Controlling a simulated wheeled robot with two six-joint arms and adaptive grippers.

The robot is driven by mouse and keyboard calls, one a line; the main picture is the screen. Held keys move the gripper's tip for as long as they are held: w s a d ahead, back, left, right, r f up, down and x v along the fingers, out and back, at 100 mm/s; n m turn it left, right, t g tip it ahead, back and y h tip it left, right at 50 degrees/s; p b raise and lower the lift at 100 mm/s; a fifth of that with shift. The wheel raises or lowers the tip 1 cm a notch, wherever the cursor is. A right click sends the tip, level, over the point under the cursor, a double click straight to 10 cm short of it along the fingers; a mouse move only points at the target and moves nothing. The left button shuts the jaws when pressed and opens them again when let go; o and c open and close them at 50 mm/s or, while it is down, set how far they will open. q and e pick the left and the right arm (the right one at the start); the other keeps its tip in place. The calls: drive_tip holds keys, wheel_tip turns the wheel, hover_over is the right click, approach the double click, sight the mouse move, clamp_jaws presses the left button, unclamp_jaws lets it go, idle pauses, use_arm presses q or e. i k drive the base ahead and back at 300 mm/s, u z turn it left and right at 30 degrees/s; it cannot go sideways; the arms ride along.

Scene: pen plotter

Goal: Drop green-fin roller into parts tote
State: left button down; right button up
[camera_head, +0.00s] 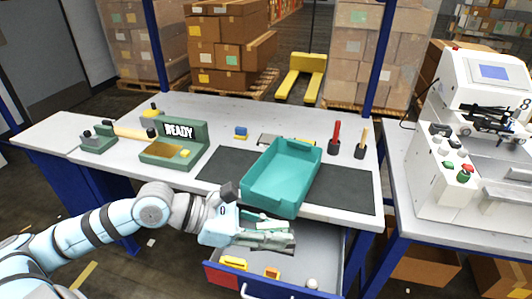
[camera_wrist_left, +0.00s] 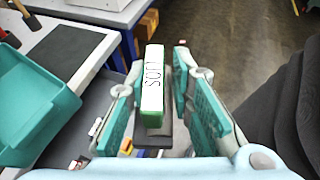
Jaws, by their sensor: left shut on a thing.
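The teal parts tote (camera_head: 253,190) stands on the bench near its front edge and looks empty. Its side also shows at the left of the left wrist view (camera_wrist_left: 38,112). My left gripper (camera_head: 285,237) is over the open drawer, in front of and below the tote. In the left wrist view its fingers (camera_wrist_left: 158,98) are shut on a white lettered piece with a green edge (camera_wrist_left: 152,85), with a dark grey part behind it. I cannot tell from its shape whether this is the green-fin roller. My right gripper is not in view.
The open drawer (camera_head: 325,254) holds yellow and orange pieces (camera_head: 234,263) and a white round piece (camera_head: 312,283). A green READY stand (camera_head: 184,142) is left on the bench. A white machine (camera_head: 475,130) is at right.

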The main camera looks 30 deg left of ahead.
sight(280, 180)
drive_tip(key=z, duration=2.85)
drive_tip(key=k, duration=1.7)
drive_tip(key=u, duration=1.75)
drive_tip(key=i, duration=0.5)
drive_tip(key=z, duration=0.05)
